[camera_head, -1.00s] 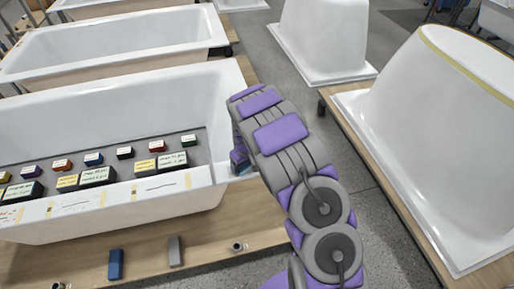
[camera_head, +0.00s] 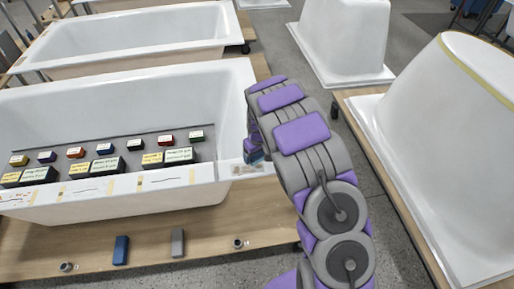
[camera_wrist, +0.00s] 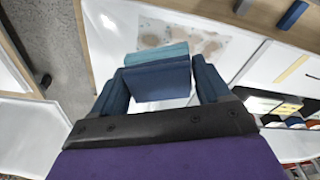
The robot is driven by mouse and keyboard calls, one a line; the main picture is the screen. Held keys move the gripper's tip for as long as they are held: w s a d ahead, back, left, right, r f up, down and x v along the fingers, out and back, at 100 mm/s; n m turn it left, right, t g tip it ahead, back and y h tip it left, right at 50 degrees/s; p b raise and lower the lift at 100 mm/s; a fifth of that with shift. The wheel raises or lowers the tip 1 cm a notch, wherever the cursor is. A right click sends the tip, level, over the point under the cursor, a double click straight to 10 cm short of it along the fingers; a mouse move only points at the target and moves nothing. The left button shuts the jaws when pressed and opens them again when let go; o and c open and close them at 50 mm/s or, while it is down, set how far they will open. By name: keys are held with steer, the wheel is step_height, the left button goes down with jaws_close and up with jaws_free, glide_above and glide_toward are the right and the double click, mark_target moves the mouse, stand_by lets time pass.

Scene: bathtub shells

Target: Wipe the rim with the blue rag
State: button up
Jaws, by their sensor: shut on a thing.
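My gripper (camera_wrist: 160,82) is shut on the blue rag (camera_wrist: 157,74), a folded blue and teal pad between the dark blue fingers in the wrist view. In the head view the rag (camera_head: 256,158) shows small below my gripper (camera_head: 253,148), at the right end of the near bathtub. The white rim (camera_wrist: 235,50) lies beneath it. A brownish smudged patch (camera_wrist: 190,40) is on the rim just beyond the rag; it also shows in the head view (camera_head: 244,170). I cannot tell whether the rag touches the rim.
A board with several small labelled blocks (camera_head: 103,165) lies across the near tub. Taped strips (camera_head: 163,180) mark its front rim. A blue block (camera_head: 121,250), a grey block (camera_head: 177,243) and small cylinders (camera_head: 238,243) sit on the wooden platform. An upturned tub (camera_head: 450,130) stands right.

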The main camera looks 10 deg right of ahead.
steer(key=shift+a+r+p, duration=0.2)
steer(key=shift+r+p, duration=0.1)
steer(key=shift+r, duration=0.9)
steer(key=shift+d+r, duration=0.15)
steer(key=shift+d, duration=0.2)
steer(key=shift+a, duration=0.3)
